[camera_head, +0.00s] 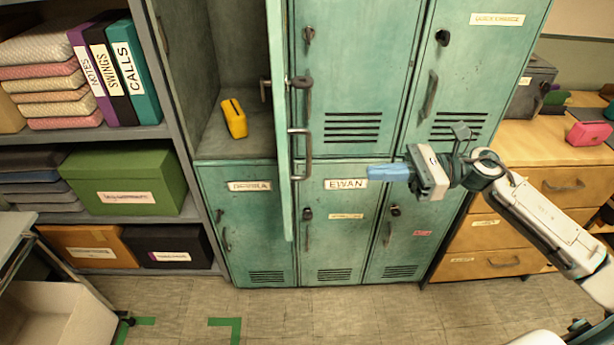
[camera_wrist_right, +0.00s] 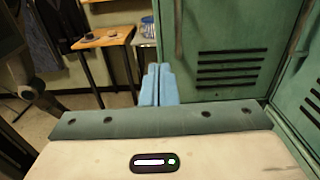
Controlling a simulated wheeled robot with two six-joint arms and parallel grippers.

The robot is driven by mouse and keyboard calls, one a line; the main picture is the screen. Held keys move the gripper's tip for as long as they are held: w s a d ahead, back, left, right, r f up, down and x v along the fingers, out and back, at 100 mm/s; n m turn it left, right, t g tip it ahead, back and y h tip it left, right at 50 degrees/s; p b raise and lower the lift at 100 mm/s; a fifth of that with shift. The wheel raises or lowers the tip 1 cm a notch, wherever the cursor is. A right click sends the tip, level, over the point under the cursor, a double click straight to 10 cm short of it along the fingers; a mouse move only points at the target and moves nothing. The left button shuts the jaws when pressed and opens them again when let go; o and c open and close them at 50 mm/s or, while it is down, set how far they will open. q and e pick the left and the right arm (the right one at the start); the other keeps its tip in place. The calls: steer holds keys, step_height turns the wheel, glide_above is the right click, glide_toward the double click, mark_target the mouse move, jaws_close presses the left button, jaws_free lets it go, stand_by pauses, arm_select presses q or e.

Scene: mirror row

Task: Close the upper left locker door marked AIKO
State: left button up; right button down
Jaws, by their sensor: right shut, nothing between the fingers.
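The upper left locker (camera_head: 232,80) stands open. Its green door (camera_head: 280,110) is swung out toward me and shows nearly edge-on, with a metal handle (camera_head: 306,155) on its right side. No AIKO label can be read from here. My right gripper (camera_head: 378,172) has blue fingers, shut and empty. In the picture it is to the right of the door handle, apart from it, in front of the EWAN locker's label height. The shut blue fingers also show in the right wrist view (camera_wrist_right: 158,85), with a vented locker front behind. My left gripper is not in view.
A yellow object (camera_head: 234,118) stands inside the open locker. The upper middle locker (camera_head: 350,60) and lower lockers (camera_head: 335,240) are shut. A shelf with binders and a green box (camera_head: 128,183) is at left. A wooden drawer unit (camera_head: 560,185) is at right. The floor (camera_head: 270,310) in front shows clear space.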

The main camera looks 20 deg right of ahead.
mark_target(307, 175)
steer(key=shift+p+x, duration=3.5)
steer(key=shift+x, duration=3.4)
